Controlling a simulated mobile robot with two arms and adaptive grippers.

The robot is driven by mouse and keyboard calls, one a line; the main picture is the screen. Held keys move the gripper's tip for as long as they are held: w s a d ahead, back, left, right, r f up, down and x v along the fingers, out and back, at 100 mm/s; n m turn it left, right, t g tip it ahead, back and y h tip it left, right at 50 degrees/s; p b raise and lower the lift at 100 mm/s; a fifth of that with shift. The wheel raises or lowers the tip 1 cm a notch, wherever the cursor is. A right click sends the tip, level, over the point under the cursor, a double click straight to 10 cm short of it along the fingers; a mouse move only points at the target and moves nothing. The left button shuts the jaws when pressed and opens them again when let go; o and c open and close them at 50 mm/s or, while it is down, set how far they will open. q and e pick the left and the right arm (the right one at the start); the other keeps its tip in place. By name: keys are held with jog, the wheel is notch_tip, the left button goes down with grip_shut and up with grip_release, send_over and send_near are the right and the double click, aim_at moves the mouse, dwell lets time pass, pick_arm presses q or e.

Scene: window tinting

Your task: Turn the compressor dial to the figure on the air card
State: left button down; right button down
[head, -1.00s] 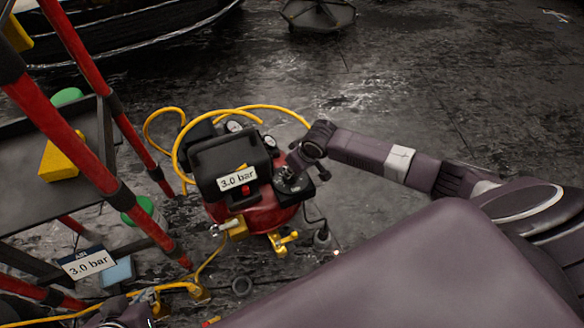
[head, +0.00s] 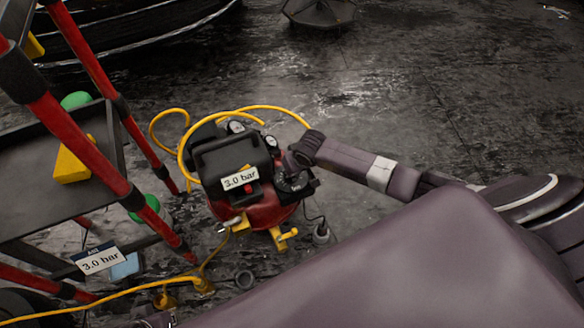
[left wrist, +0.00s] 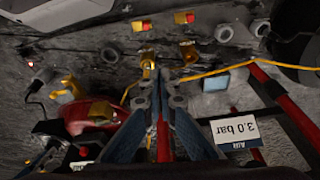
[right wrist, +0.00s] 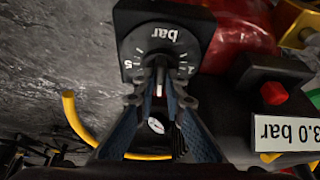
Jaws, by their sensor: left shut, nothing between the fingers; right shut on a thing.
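The red and black compressor (head: 262,212) stands on the floor and bears a white "3.0 bar" label (head: 240,179). Its black dial plate (head: 297,184) is on its right side. In the right wrist view the dial plate (right wrist: 190,38) reads "bar", upside down, with a 5 at left. My right gripper (right wrist: 160,72) is shut on the dial's knob, whose setting is partly hidden by the fingers. The air card (head: 100,259) by the red frame reads "3.0 bar"; it also shows upside down in the left wrist view (left wrist: 237,130). My left gripper (left wrist: 160,78) is shut and empty.
A yellow hose (head: 110,297) runs along the floor and loops behind the compressor. A red-legged frame with a grey shelf (head: 30,195) stands at left, holding a yellow block (head: 73,160). The floor at upper right is mostly clear.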

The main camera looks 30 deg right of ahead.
pick_arm(q)
jog(key=shift+f+p, duration=0.4)
jog(key=shift+f, duration=1.65)
pick_arm(e)
jog(key=shift+m, duration=0.3)
jog(key=c, duration=2)
grip_release()
pick_arm(q)
jog(key=shift+r, duration=0.1)
pick_arm(e)
jog(key=v, duration=1.2)
jog(key=shift+a, duration=0.2)
